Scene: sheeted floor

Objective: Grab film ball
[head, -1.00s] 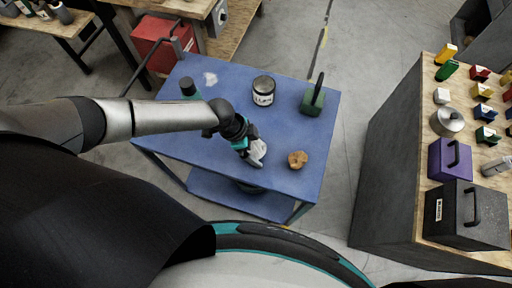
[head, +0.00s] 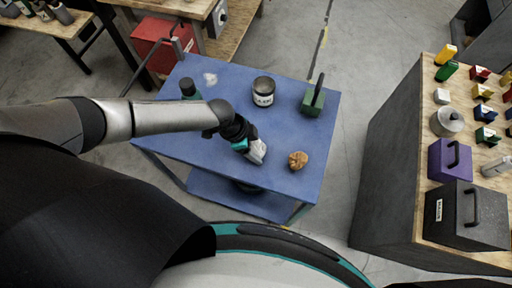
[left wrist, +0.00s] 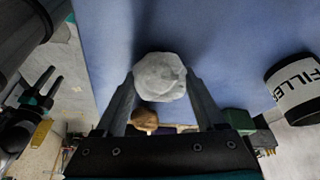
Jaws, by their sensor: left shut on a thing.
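The film ball, a whitish crumpled ball (left wrist: 160,77), sits between the fingertips of my left gripper (left wrist: 160,88) in the left wrist view. In the head view my left gripper (head: 255,150) is shut on this pale ball (head: 258,152) over the front part of the blue table (head: 190,130). It hangs low over the table; I cannot tell if it touches. My right gripper (left wrist: 50,84) shows small at the left of the left wrist view, its two fingers apart; it is out of the head view.
A brown crumpled ball (head: 298,160) lies right of the left gripper. A wooden-topped bench (head: 430,150) stands right.

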